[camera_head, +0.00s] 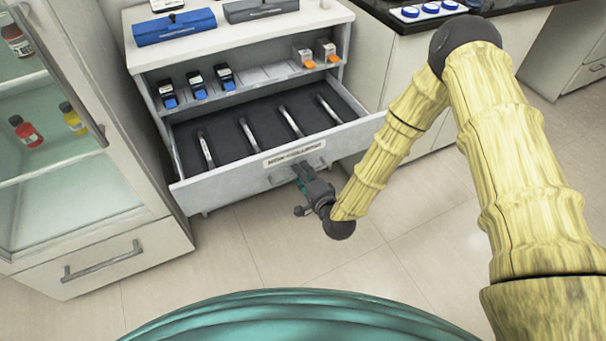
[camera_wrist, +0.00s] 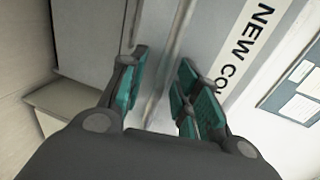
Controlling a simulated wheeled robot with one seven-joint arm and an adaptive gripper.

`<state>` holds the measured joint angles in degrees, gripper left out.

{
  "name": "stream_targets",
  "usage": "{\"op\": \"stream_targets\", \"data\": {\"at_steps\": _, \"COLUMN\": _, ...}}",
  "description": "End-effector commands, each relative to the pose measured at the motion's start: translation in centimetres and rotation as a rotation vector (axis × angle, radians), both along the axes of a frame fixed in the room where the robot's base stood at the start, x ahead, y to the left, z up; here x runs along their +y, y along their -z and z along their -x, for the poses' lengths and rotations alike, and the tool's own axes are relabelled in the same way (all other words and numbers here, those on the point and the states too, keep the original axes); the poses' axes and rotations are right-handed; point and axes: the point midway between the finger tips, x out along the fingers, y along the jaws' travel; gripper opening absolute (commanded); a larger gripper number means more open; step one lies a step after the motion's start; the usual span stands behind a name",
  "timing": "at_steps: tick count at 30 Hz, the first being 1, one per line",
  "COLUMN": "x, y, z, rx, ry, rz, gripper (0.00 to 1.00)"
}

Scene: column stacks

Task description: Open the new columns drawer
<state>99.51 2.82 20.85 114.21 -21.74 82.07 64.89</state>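The new columns drawer (camera_head: 230,180) is pulled well out of the white cabinet, below its upper shelf. Its front carries a label (camera_head: 293,154), partly legible in the wrist view as "NEW CO" (camera_wrist: 250,38). Several light sticks lie on the drawer's dark lining. My gripper (camera_head: 300,172) is at the drawer's handle (camera_head: 279,179), just below the label. In the wrist view my gripper (camera_wrist: 160,85) has its teal-padded fingers apart, with a grey strip of the drawer front or handle between them. Whether the pads press on the handle is unclear.
A glass-door cabinet (camera_head: 70,150) with bottles stands close on the left. The shelf above the drawer holds blue-marked (camera_head: 196,84) and orange-marked (camera_head: 303,57) items. Blue (camera_head: 173,27) and grey (camera_head: 260,9) boxes sit on top. The floor (camera_head: 300,240) before the drawer is clear.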

Motion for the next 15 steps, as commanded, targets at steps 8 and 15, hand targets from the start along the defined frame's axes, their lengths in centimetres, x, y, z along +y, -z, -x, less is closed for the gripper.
{"op": "stream_targets", "data": {"at_steps": 8, "x": -0.5, "y": -0.1, "z": 0.8, "rx": 0.002, "ry": 0.001, "rz": 0.001, "gripper": 0.32}}
{"op": "stream_targets", "data": {"at_steps": 15, "x": -2.4, "y": -0.9, "z": 4.1, "rx": 0.003, "ry": 0.001, "rz": 0.001, "gripper": 0.32}}
